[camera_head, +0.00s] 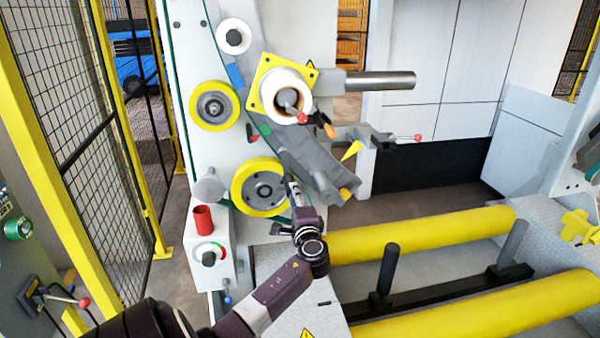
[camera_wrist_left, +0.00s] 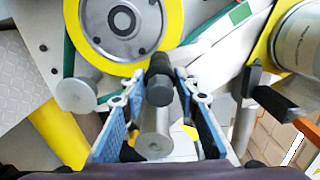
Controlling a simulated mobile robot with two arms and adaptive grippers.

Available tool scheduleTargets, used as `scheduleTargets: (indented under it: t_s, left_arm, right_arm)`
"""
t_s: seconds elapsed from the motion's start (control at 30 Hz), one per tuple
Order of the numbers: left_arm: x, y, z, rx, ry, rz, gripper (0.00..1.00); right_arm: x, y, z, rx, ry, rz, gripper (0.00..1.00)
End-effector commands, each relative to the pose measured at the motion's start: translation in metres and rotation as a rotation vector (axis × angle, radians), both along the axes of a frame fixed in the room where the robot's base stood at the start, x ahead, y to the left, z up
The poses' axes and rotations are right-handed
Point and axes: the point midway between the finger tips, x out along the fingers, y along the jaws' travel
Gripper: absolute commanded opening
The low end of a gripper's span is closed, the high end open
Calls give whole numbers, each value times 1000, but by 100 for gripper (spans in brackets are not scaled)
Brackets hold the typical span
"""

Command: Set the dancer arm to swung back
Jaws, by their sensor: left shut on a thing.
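The dancer arm (camera_head: 310,153) is a grey bar on the machine's white side plate. It slopes down to the right from near the plate's right edge, below the yellow-flanged hub. A grey cylinder (camera_wrist_left: 154,138) shows between the fingers. How the handle joins the arm is hidden. My right gripper is not seen.
The yellow-flanged hub (camera_head: 280,88) with a red-tipped lever is above. Long yellow rollers (camera_head: 425,232) lie to the right. A mesh fence (camera_head: 75,120) bounds the left.

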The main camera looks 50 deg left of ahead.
Motion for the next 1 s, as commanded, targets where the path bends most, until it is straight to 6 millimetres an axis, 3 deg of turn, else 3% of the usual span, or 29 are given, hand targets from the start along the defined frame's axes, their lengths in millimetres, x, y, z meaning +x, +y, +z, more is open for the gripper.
scheduleTargets:
  t_s: [0.3,0.83,0.87,1.0]
  left_arm:
    - [-9,4,-3,49,103,1,0]
    - [-11,5,-3,59,122,2,0]
    - [-11,5,-3,59,122,2,32]
    - [-11,5,-3,59,119,2,37]
  right_arm:
    - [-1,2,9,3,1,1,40]
    - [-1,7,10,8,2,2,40]
    - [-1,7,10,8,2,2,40]
    - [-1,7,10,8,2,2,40]
